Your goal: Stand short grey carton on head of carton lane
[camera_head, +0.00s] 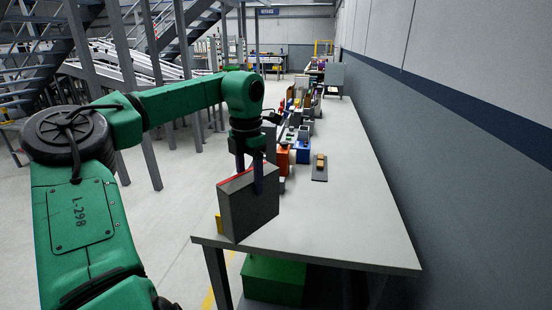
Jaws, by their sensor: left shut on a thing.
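A grey carton (250,208) with a red strip along its top edge is held near the front left corner of the table (345,215). My left gripper (251,178) is shut on it from above, with one finger in front of its face and the other behind. The carton looks upright; I cannot tell whether its bottom touches the table. A carton lane is not clearly told apart; a row of boxes runs back along the table's left side, partly hidden by my gripper. My right gripper is not in view.
An orange box (283,160), a blue bin (304,152) and a dark tray (320,175) with a tan block stand farther back. The table's front and right are clear. A wall (450,160) runs along the right.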

